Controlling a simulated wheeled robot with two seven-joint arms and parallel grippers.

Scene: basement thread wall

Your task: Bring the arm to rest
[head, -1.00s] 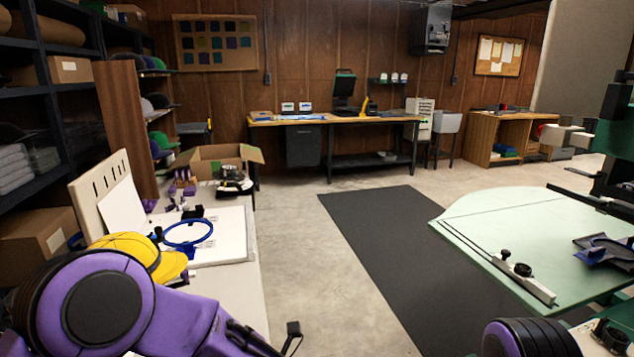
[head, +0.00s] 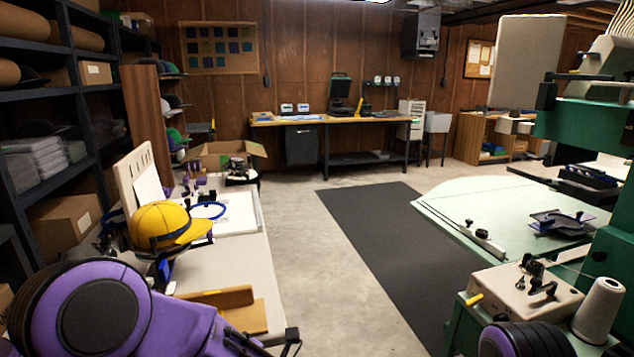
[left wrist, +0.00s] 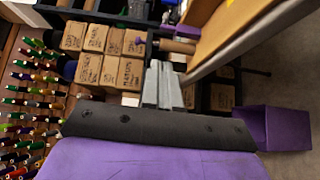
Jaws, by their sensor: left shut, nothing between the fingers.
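My left arm (head: 110,315) shows at the lower left in the head view, its purple upper links beside the white worktable. The head view does not show my left gripper. In the left wrist view my left gripper (left wrist: 162,84) has its two grey fingers together, with nothing between them. Cardboard boxes lie beyond the fingertips. My right arm (head: 525,341) shows only as a dark ribbed, purple part at the bottom right of the head view. My right gripper is outside both views.
The white worktable (head: 225,276) holds a yellow cap (head: 160,225) and a blue hoop (head: 208,210). A green machine table (head: 475,208) stands right. A dark floor mat (head: 375,225) lies between. Labelled boxes (left wrist: 125,72) and thread spools (left wrist: 30,104) show in the wrist view.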

